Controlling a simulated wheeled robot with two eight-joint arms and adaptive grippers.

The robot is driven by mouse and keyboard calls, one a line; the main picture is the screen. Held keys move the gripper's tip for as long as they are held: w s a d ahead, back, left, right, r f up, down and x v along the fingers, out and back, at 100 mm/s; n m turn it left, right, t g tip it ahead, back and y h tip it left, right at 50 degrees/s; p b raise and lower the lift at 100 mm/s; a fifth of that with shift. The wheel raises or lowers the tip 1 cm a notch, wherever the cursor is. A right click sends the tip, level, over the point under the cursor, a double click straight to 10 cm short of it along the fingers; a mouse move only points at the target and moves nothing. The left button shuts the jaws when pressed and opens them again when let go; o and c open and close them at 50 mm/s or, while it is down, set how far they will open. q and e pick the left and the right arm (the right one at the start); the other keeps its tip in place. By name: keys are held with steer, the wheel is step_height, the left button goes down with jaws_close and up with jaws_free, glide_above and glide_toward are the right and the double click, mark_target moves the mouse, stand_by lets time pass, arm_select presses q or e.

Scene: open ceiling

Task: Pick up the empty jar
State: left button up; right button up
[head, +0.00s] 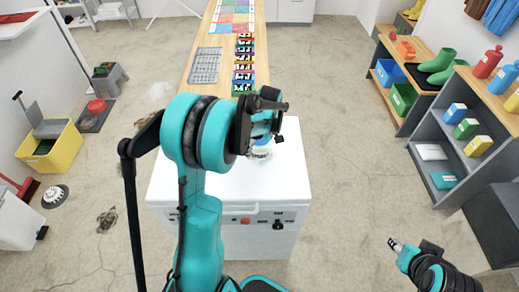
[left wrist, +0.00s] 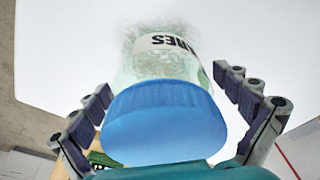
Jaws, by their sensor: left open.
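A clear, green-tinted jar (left wrist: 160,62) with a blue lid (left wrist: 165,120) and a white label with dark letters stands on a white chest top (head: 175,183). In the left wrist view it lies between the two fingers of my left gripper (left wrist: 172,105), which is open with gaps on both sides. Speckles show in its glass, and I cannot tell whether it is empty. In the head view the jar (head: 261,155) is mostly hidden behind my left gripper (head: 272,122). My right gripper (head: 397,245) is at the lower right, away from the jar, its jaw state unclear.
A wooden table (head: 215,35) with a grey tray (head: 206,64) and several coloured boxes stands behind the chest. Shelves with boxes, bottles and green boots (head: 438,65) stand right. A yellow bin (head: 48,150) is on the floor left. The chest top around the jar is clear.

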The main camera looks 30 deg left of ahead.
arm_select(q)
steer(key=shift+f, duration=0.3)
steer(key=shift+r, duration=0.1)
steer(key=shift+c, duration=0.3)
steer(key=c, duration=1.4)
steer(key=shift+s, duration=0.1)
steer(key=shift+r, duration=0.15)
